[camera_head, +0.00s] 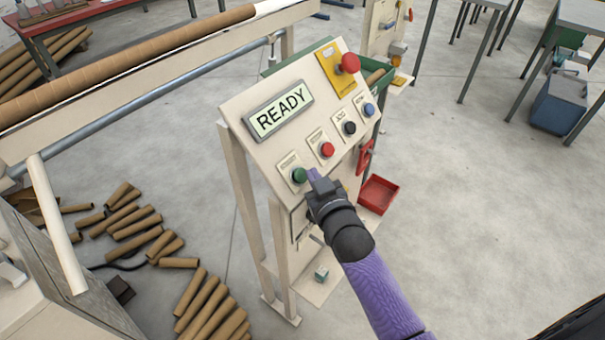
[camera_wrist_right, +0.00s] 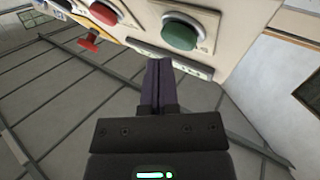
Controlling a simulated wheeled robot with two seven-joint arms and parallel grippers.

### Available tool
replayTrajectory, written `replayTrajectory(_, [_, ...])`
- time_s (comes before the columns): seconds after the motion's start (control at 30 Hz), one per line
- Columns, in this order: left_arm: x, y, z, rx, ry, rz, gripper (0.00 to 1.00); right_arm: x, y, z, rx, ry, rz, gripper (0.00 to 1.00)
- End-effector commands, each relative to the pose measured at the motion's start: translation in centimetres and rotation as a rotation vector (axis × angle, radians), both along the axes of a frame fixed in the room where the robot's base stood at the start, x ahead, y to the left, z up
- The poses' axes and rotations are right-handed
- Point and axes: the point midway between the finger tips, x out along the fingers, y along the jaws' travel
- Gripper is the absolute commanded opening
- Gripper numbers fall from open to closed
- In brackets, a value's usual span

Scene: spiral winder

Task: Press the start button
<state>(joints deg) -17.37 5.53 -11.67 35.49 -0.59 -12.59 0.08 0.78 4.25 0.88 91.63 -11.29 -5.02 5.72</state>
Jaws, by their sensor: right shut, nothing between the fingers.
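The green start button (camera_head: 299,175) is at the lower left end of the button row on the slanted beige control panel (camera_head: 240,102). In the right wrist view the green button (camera_wrist_right: 181,33) shows large, just beyond the fingertips and slightly to their right. My right gripper (camera_head: 314,175) is shut and empty, with its tips close beside the green button on its right. In the wrist view its dark purple fingers (camera_wrist_right: 158,68) are together; I cannot tell whether they touch the panel. The display (camera_head: 279,110) reads READY. My left gripper is not in view.
A red button (camera_head: 327,150), a black button (camera_head: 349,128) and a blue button (camera_head: 369,109) continue the row. A red mushroom button (camera_head: 349,63) sits on a yellow plate above. A red bin (camera_head: 377,194) stands low behind the panel. Cardboard tubes (camera_head: 210,305) lie on the floor.

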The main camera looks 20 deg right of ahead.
Motion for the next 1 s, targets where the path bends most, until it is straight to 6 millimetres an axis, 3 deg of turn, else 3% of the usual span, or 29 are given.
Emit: replayTrajectory(1.0, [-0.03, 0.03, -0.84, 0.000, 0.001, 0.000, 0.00, 0.87, 0.53, -0.89, 0.000, 0.000, 0.000, 0.00])
